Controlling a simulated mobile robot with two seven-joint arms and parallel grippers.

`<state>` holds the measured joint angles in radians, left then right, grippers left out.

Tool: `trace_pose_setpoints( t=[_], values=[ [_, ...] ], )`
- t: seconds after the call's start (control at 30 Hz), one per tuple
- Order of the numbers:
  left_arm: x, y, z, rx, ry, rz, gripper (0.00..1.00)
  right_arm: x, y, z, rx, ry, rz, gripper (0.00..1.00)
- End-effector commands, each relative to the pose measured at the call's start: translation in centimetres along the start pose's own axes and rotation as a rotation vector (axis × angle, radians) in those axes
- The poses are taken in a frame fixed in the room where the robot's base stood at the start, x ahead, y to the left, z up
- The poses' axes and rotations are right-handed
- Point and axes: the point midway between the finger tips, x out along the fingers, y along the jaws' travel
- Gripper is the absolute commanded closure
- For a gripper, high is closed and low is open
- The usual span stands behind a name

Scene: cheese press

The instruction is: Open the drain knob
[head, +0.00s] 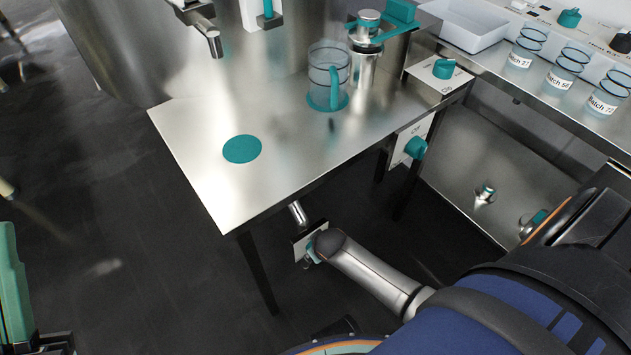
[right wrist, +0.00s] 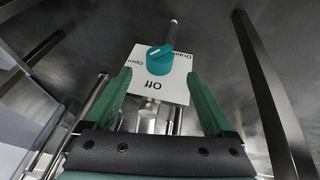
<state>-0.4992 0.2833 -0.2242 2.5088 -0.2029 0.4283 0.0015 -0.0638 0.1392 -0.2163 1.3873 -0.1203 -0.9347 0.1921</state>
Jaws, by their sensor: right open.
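The teal drain knob (right wrist: 160,60) sits on a white plate (right wrist: 172,92) marked "Drain", "Open" and "Off" in the right wrist view. A pale mark shows on the knob, but I cannot tell which label it points to. My right gripper (right wrist: 158,80) is open, its green fingers on either side of the view with the knob ahead between them; no contact is visible. In the head view the plate (head: 301,244) shows below the steel table, and the right fingers are mostly hidden. Part of my left gripper (head: 14,290) shows at the left edge.
The steel table (head: 190,150) stands above the plate, with a dark leg (head: 258,275) to its left. A clear jug (head: 322,70) stands on the table. Another teal knob (head: 415,147) is on the table's side. Batch jars (head: 562,75) stand on the right counter.

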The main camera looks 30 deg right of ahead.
Motion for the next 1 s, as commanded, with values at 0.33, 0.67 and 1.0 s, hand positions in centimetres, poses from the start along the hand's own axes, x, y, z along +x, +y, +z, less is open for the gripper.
trace_pose_setpoints(
  t=[0.33, 0.67, 1.0],
  values=[
    [-3.3, 2.3, 3.4, -0.050, -0.020, 0.027, 1.00, 6.7, -0.1, 0.1, -0.002, 0.002, 0.001, 0.12],
    [-3.9, 2.9, 4.1, -0.032, -0.026, 0.040, 1.00, 8.2, 0.0, -0.1, -0.002, 0.002, 0.000, 0.12],
    [-3.8, 2.8, 4.0, -0.034, -0.025, 0.029, 1.00, 8.1, 0.0, -0.1, -0.002, 0.002, 0.000, 0.24]
  ],
)
